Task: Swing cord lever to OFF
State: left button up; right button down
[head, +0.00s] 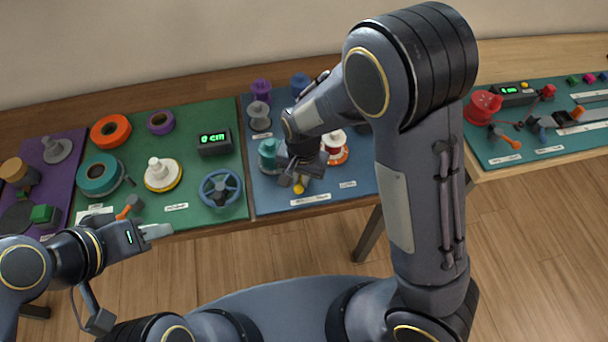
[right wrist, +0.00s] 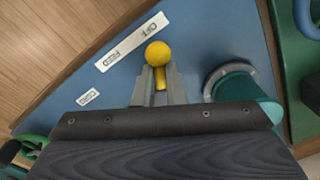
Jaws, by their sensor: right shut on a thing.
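The cord lever has a yellow ball knob (head: 299,187) near the front edge of the blue mat (head: 262,195). In the right wrist view the knob (right wrist: 157,53) sticks out past my right gripper's (right wrist: 158,84) fingertips, which are shut on the yellow lever below the ball. A white label reading OFF and FEED (right wrist: 132,41) lies beside it, upside down in that view; the knob is nearer the OFF word. In the head view my right gripper (head: 299,178) partly hides the lever. My left gripper (head: 157,231) hovers near the green mat's front edge, apart from the lever; its finger gap is unclear.
A teal spool (right wrist: 245,88) stands close beside my right gripper. A red and white spool (head: 335,150) and a grey spool (head: 259,115) are also on the blue mat. The green mat holds a blue handwheel (head: 220,188) and a display reading 0 cm (head: 213,143).

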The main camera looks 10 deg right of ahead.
aim_at(301, 183)
jog(key=shift+s+a+f+m, duration=0.2)
jog(key=shift+s+m, duration=0.1)
jog(key=shift+s, duration=0.1)
jog(key=c, duration=1.4)
grip_release()
jog(key=shift+a+r, duration=0.1)
jog(key=shift+w, duration=0.1)
jog(key=shift+w+r, duration=0.1)
jog(key=shift+r, duration=0.05)
notch_tip(301, 183, up, 8)
jog(key=shift+f, duration=0.25)
